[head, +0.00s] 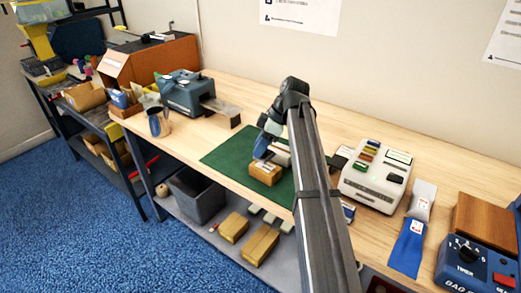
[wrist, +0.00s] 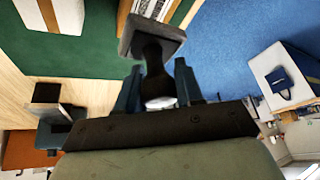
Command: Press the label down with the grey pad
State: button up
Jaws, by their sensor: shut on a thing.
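My gripper (wrist: 158,88) is shut on the dark handle of the grey pad (wrist: 150,38); the square pad points away from the fingers in the wrist view. In the head view my gripper (head: 264,146) is just above a small brown carton (head: 265,175) on the green mat (head: 225,158). The carton has a white label (head: 265,168) on its top, partly hidden by the gripper. The carton (wrist: 156,8) also shows at the top edge of the wrist view, beyond the pad. I cannot tell whether pad and label touch.
A blue-grey machine (head: 188,95) and a cup of tools (head: 158,123) stand left of the mat. A white device (head: 376,178), a blue-and-white pouch (head: 413,235) and a blue timer box (head: 480,265) are on the right. Bare wood lies behind the mat.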

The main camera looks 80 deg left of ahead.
jog(key=shift+r, duration=1.8)
jog(key=shift+w, duration=0.1)
